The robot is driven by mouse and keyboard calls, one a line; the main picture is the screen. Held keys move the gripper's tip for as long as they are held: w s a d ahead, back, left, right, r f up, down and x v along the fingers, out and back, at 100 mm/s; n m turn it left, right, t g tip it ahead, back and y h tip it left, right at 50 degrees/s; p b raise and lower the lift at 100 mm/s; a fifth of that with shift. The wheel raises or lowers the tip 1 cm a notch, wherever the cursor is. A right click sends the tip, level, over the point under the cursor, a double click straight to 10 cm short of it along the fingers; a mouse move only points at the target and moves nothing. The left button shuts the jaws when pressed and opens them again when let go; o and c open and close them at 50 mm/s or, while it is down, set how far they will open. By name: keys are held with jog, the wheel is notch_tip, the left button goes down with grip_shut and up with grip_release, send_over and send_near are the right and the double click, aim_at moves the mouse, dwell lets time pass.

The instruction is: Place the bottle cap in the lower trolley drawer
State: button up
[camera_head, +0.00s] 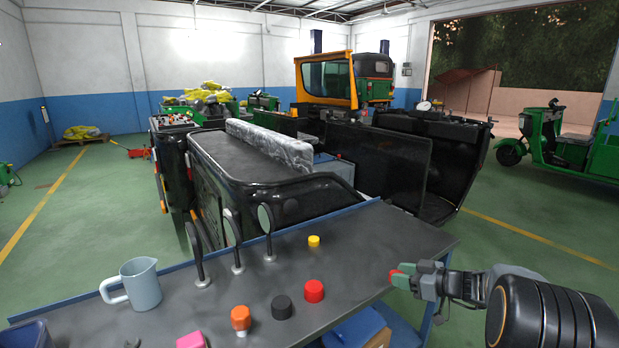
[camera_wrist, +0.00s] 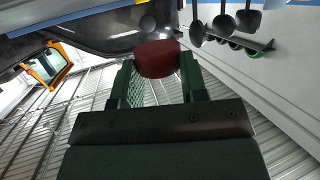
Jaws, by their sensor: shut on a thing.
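My gripper (camera_head: 408,275) is off the right edge of the trolley's grey top, with its fingers pointing left. It is shut on a red bottle cap (camera_head: 403,282). In the wrist view the red cap (camera_wrist: 157,58) sits between the green fingertips (camera_wrist: 157,75). The trolley top (camera_head: 375,245) fills the front of the head view. Blue lower parts of the trolley (camera_head: 353,328) show below its front right edge, with a brown box-like thing (camera_head: 379,338). I cannot tell the lower drawer's opening from these frames.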

jog(key=s+a+f, duration=0.7)
jog(key=a+f, duration=0.1)
jog(key=f, duration=0.3)
notch_tip(320, 180, up, 10)
jog(key=p, duration=1.6)
jog(key=shift+n+g, duration=0.3)
